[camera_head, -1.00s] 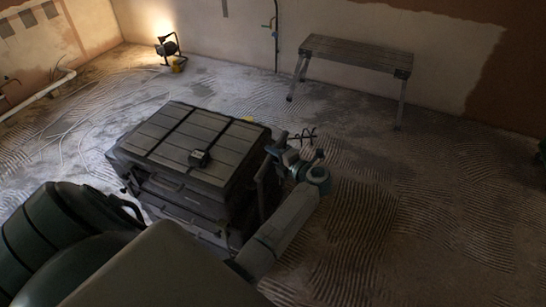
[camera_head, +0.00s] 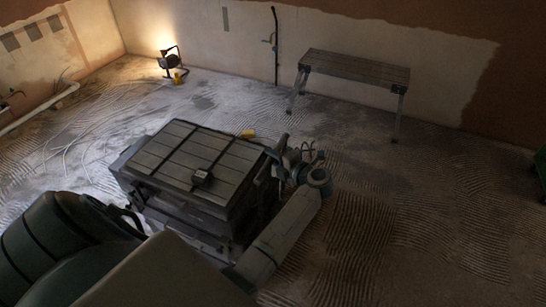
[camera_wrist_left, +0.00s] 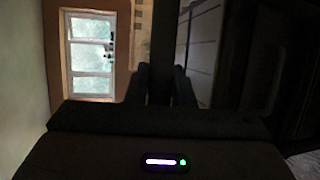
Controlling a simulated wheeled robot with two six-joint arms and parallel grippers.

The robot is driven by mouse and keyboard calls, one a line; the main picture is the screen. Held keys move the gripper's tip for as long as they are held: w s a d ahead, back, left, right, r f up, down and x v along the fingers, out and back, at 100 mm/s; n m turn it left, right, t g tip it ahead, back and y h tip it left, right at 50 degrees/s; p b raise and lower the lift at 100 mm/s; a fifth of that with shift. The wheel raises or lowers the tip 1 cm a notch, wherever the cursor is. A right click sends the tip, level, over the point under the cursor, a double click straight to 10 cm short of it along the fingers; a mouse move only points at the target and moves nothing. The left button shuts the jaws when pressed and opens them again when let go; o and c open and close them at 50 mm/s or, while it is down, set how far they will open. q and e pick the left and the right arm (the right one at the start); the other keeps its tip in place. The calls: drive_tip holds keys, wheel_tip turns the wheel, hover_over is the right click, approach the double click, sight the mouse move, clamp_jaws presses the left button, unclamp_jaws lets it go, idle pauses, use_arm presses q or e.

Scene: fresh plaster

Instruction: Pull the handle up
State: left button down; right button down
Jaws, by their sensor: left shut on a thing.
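A dark grey wheeled-looking storage box (camera_head: 190,150) with a ribbed, slatted lid stands on the floor in the middle of the head view. Its dark handle (camera_head: 260,183) is at the box's right end and stands a little above the lid's edge. My left gripper (camera_head: 279,152) is at the handle's upper part, its arm reaching in along the box's right side. In the left wrist view the left gripper (camera_wrist_left: 159,85) is shut on the dark bar of the handle (camera_wrist_left: 165,40), which runs between the fingers. My right gripper does not show.
A low work bench (camera_head: 355,67) stands by the back wall. A lit work lamp (camera_head: 170,62) stands at the back left, with loose cables on the floor. A small yellow thing (camera_head: 248,134) lies behind the box.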

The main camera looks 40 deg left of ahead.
use_arm(q)
drive_tip(key=shift+r, duration=0.25)
drive_tip(key=c, duration=1.3)
unclamp_jaws()
drive_tip(key=shift+o, duration=0.2)
drive_tip(key=shift+d, duration=0.1)
